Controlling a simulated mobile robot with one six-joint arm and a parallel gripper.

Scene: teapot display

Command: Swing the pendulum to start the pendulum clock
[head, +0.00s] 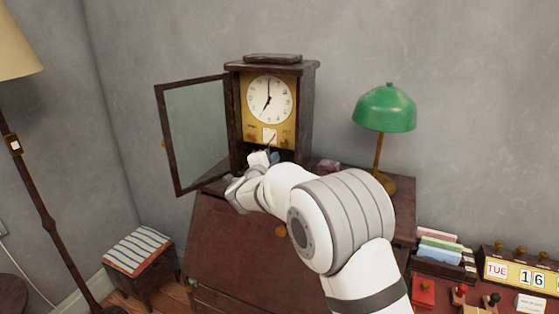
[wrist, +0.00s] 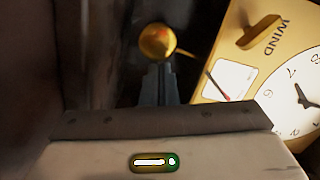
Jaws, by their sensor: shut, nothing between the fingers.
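The pendulum clock (head: 311,100) stands on the desk against the wall, with its glass door (head: 198,135) swung open to the left. Its white dial (head: 284,108) shows about seven o'clock, and the dial also shows turned on its side in the wrist view (wrist: 305,117). The round brass pendulum bob (wrist: 157,42) hangs in the dark case in the wrist view; in the head view I cannot make it out. My gripper (wrist: 158,70) is shut and empty, its fingertips right by the bob. I cannot tell whether they touch it.
A green lamp (head: 385,108) stands right of the clock. A small reddish box (head: 328,167) sits between them. The open door stands left of my gripper. A striped stool (head: 139,250) and a floor lamp (head: 48,222) are at left, a calendar (head: 520,273) at right.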

